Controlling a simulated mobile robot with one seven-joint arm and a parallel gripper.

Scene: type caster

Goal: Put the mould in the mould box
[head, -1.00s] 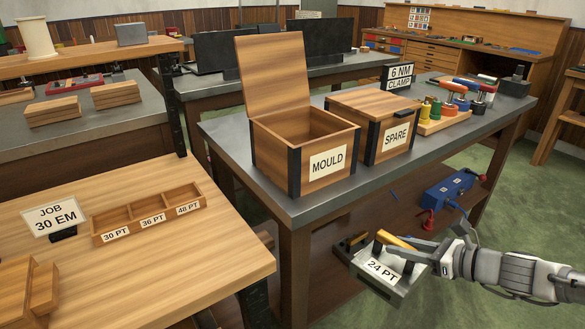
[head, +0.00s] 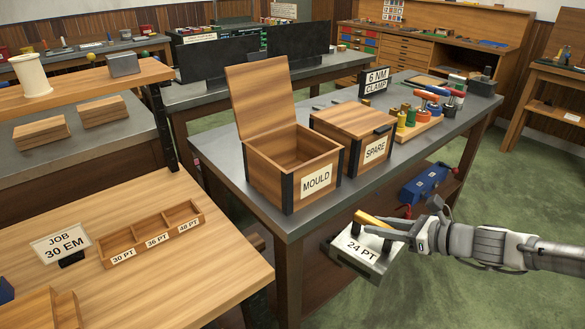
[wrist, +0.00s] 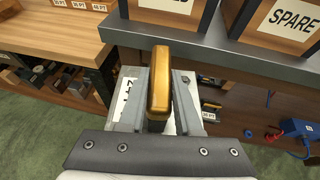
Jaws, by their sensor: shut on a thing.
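The mould (head: 362,257) is a grey metal block labelled 24 PT with a brass-coloured handle bar. My gripper (head: 383,226) is shut on it by this bar and holds it in the air in front of the steel bench, below the bench top's height. In the wrist view the brass bar (wrist: 160,82) lies between my two fingers. The mould box (head: 316,181) is wooden, labelled MOULD, with its lid (head: 262,97) standing open and its inside empty as far as I see. It stands on the bench, up and left of my gripper.
The SPARE box (head: 375,150), lid shut, stands right of the mould box. Behind it are a 6 NM CLAMP sign (head: 376,82) and a rack of coloured tools (head: 420,125). The bench edge (head: 290,228) lies between mould and box. A wooden table (head: 150,270) is at left.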

